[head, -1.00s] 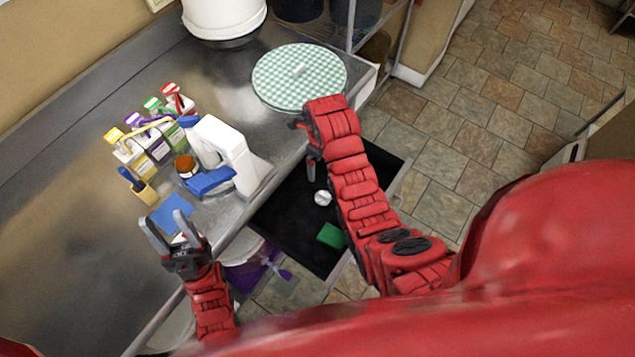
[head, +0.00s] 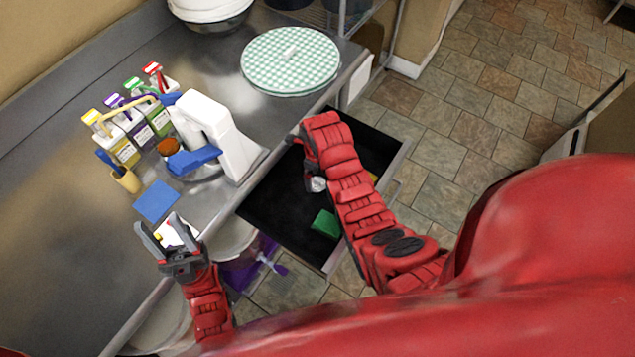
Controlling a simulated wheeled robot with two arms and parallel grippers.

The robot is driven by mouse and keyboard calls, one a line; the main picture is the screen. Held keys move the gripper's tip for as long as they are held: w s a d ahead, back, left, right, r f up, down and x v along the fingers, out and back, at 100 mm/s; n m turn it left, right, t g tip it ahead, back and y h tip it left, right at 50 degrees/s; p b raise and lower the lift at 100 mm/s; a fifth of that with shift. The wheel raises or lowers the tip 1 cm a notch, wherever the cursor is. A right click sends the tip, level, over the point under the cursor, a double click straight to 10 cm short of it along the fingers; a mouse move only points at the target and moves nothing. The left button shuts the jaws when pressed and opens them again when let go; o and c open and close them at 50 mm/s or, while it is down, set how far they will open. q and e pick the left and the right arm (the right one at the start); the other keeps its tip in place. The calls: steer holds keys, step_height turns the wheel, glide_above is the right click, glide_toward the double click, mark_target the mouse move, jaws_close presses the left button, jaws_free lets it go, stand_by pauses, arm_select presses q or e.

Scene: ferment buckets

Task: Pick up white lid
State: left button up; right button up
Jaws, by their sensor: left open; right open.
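A small white piece (head: 178,234) lies by the counter's front edge, partly behind my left gripper; I cannot tell whether it is the white lid. A small whitish round item (head: 318,184) lies in the open black drawer, partly hidden by my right arm. A round disc with a green-and-white check and a pale knob (head: 290,62) lies at the back right of the counter. My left gripper (head: 160,228) is open, its two fingers pointing toward the counter. My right gripper (head: 304,160) is open above the drawer; its fingers are partly hidden.
The open drawer (head: 272,212) juts from the counter and holds a green item (head: 326,223). A white dispenser-like device (head: 218,130), several bottles (head: 125,148), a blue sheet (head: 156,201) and a tan cup (head: 126,180) stand on the steel counter. Its left part is clear.

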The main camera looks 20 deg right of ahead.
mark_target(318, 180)
steer(key=shift+s+f+p, duration=0.2)
steer(key=shift+f+p, duration=0.25)
steer(key=shift+f, duration=0.8)
steer(key=shift+w+f, duration=0.15)
steer(key=shift+f, duration=0.2)
steer(key=c, duration=1.4)
steer(key=shift+r, duration=0.15)
